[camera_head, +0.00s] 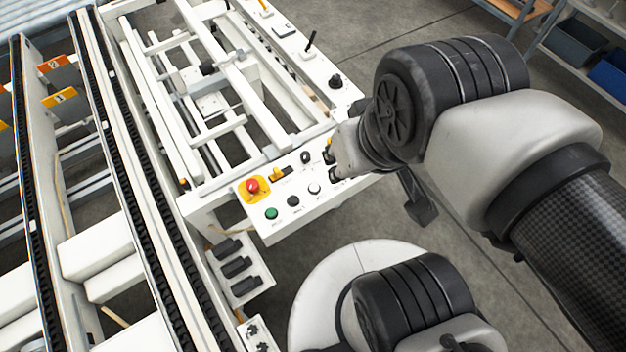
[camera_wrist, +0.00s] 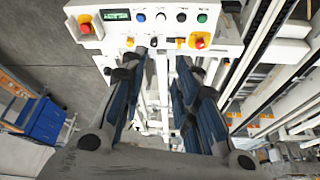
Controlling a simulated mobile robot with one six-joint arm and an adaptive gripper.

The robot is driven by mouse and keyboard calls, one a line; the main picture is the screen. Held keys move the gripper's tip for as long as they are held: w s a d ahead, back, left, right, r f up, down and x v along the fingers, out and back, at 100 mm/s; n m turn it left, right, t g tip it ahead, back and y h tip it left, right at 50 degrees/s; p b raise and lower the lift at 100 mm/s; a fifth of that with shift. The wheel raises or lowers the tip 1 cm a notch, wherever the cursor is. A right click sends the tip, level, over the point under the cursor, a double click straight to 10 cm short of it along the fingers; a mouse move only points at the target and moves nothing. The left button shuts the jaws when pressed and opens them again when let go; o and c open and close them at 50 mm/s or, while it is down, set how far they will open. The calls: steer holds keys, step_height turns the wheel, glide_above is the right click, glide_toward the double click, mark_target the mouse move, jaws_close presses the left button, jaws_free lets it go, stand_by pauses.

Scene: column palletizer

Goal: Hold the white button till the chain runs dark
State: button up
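The white button (camera_head: 314,189) sits in the front row of the control panel (camera_head: 300,212), right of a black button (camera_head: 292,201) and a green button (camera_head: 271,213). In the wrist view the white button (camera_wrist: 161,17) lies between a blue button (camera_wrist: 141,17) and a black one. My gripper (camera_wrist: 160,62) is open and empty, its two blue-padded fingers spread below the buttons in the picture; no contact with the white button shows. The chain (camera_head: 130,180) shows as dark links along a white rail.
A red emergency stop on a yellow plate (camera_head: 252,187) stands near the green button. Another red knob (camera_wrist: 85,27) and a small display (camera_wrist: 117,15) are at the panel's other end. Blue bins (camera_head: 610,76) stand on a far-right shelf.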

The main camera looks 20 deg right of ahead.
jaws_close()
stand_by(1.4)
